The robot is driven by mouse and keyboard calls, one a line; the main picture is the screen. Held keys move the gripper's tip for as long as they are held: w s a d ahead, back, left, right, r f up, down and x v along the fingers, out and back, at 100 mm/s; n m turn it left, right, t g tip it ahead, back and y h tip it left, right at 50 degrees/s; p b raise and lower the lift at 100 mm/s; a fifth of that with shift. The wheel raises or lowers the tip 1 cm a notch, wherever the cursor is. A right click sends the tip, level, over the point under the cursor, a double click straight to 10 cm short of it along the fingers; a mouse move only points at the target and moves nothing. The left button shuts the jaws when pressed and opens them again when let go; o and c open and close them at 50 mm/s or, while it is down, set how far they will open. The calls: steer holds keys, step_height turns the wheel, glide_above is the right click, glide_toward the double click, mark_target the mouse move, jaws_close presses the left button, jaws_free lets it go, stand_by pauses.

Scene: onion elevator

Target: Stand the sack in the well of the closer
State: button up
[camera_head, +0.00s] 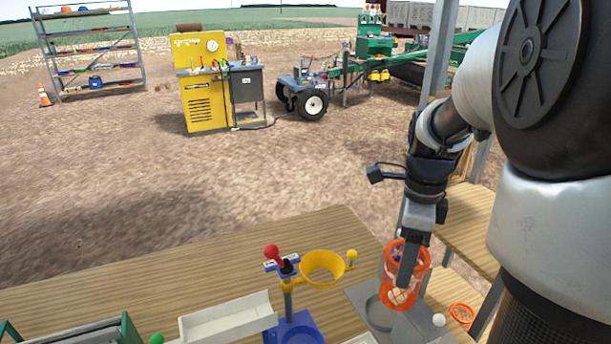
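An orange mesh sack (391,268) with pale contents shows at the lower right, roughly upright. My gripper (405,280) reaches down onto it from above. A grey finger overlaps the sack's near side, and the gripper looks shut on its wall; the other finger is hidden. A grey plate with a round recess (380,313) lies just below and left of the sack. The sack's bottom overlaps this plate in the picture, and I cannot tell whether it touches. Left of it stands a blue base (296,330) with a post, a yellow ring (322,281) and a red knob (271,252).
A white tray (228,318) and a green-framed item (120,330) are at the front left of the wooden table (190,270). An orange ring (461,313) and a white ball (438,320) are at the right. The table's back left is clear.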

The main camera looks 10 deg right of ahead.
steer(key=w+d, duration=0.3)
steer(key=w, duration=0.5)
step_height(320, 180, down, 18)
stand_by(0.4)
steer(key=shift+w, duration=0.1)
steer(key=shift+f, duration=0.2)
steer(key=o, duration=1.3)
steer(key=shift+r, duration=0.1)
